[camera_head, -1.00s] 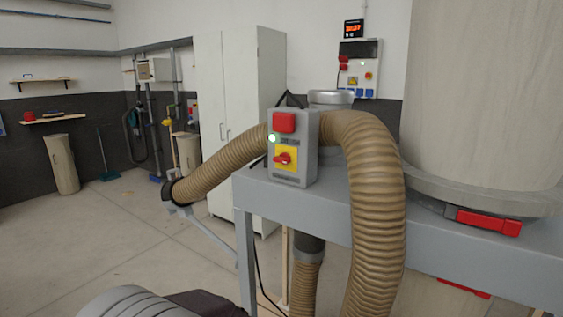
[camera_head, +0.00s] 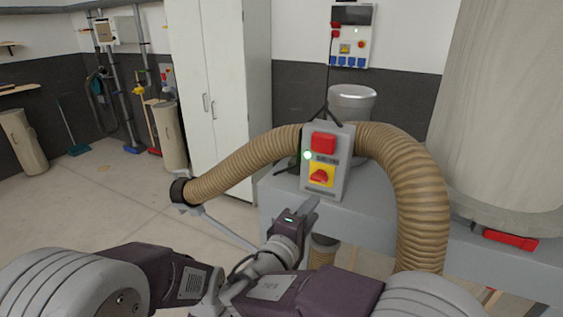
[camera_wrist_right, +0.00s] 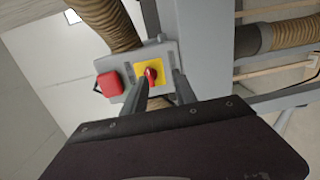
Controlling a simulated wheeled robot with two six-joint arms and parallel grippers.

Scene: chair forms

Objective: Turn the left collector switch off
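The grey switch box (camera_head: 327,192) stands on the collector's grey frame. It has a red cover or button (camera_head: 324,143), a lit green lamp (camera_head: 308,155) and a red rotary knob (camera_head: 319,177) on a yellow plate. The knob appears to lie across the box. My right gripper (camera_head: 294,213) is just in front of and below the box, pointing at it. In the right wrist view its two fingers are apart and empty, with the knob (camera_wrist_right: 151,75) seen between them; contact cannot be told. My left arm shows at lower left, but its gripper does not show.
A ribbed brown hose (camera_head: 417,200) arches over the box's right side, and another hose (camera_head: 240,168) runs left from it. A pale collector bag (camera_head: 500,110) stands at right. A white cabinet (camera_head: 215,90) is behind. Open floor lies at left.

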